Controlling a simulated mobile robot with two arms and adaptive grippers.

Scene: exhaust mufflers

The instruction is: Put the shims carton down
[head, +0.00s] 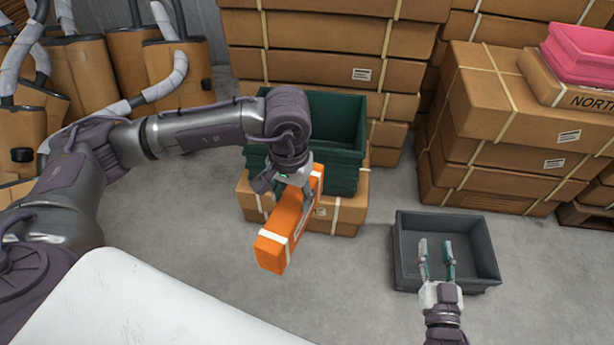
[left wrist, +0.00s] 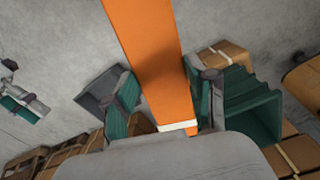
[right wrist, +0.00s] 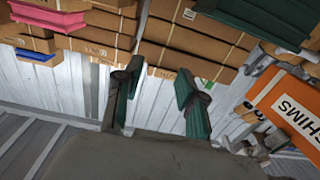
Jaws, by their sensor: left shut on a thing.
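The shims carton (head: 283,238) is a long orange box with white bands. My left gripper (head: 299,185) is shut on it and holds it tilted in front of the green crate (head: 322,120). The carton also fills the middle of the left wrist view (left wrist: 152,50), between the two fingers. In the right wrist view the carton (right wrist: 290,105) shows at the right edge with part of its SHIMS label. My right gripper (head: 435,246) is open and empty, in front of or above the grey bin; its parted fingers also show in the right wrist view (right wrist: 155,85).
The green crate stands on a strapped cardboard carton (head: 346,212). An empty-looking grey bin (head: 404,272) lies on the floor to the right. Stacked cartons (head: 330,45) line the back, with a pink bin (head: 580,55) at top right. Mufflers (head: 150,75) stand at left. Open floor (head: 200,220) lies between.

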